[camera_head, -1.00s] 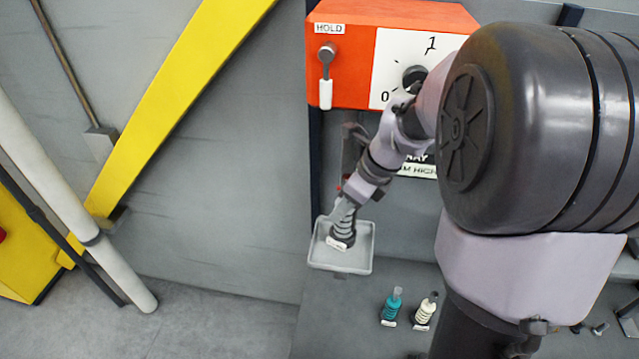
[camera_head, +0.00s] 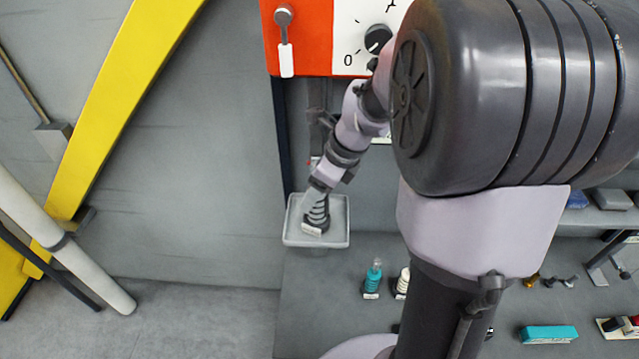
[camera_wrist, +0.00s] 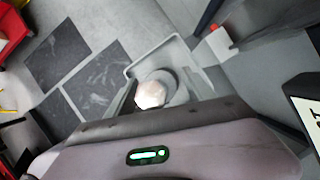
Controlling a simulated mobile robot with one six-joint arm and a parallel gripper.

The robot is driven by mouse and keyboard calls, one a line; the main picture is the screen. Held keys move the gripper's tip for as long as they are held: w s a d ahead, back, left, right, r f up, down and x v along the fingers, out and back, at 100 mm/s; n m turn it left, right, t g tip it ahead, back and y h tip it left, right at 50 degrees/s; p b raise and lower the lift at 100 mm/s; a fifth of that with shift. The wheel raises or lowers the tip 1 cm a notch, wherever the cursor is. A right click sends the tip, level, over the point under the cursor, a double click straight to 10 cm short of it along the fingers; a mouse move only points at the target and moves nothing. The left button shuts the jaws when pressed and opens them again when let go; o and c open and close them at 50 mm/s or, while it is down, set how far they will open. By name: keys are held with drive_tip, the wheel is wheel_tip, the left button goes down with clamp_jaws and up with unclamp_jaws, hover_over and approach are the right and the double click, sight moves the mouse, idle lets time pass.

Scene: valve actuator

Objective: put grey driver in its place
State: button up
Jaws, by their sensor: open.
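The grey driver (camera_head: 317,217), dark and ridged with a pale label at its base, stands in a shallow light-grey tray (camera_head: 291,232) below the orange panel. My gripper (camera_head: 314,203) is open at the driver's upper part and partly hides it. In the wrist view, a round grey body with a pale top (camera_wrist: 151,94) lies between my open fingers (camera_wrist: 160,93), and the tray's rim (camera_wrist: 150,56) shows behind it. Whether the fingers touch the driver cannot be told.
A teal driver (camera_head: 373,277) and a cream driver (camera_head: 403,281) stand on the grey surface right of the tray. The orange panel (camera_head: 300,45) with a knob and lever is above. My own arm covers much of the right. A teal block (camera_head: 548,334) lies at lower right.

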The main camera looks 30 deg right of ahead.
drive_tip(key=v, duration=1.2)
drive_tip(key=s+a+n+t, duration=0.1)
drive_tip(key=s+a+n, duration=0.6)
drive_tip(key=a+n, duration=0.4)
drive_tip(key=s+a+n+t, duration=0.1)
drive_tip(key=s+a+n, duration=0.7)
drive_tip(key=n, duration=0.6)
wheel_tip(320, 180, down, 38)
drive_tip(key=w+b, duration=0.1)
drive_tip(key=b, duration=3.5)
drive_tip(key=shift+w+d+b, duration=0.15)
drive_tip(key=shift+w+b, duration=0.05)
drive_tip(key=shift+b, duration=0.15)
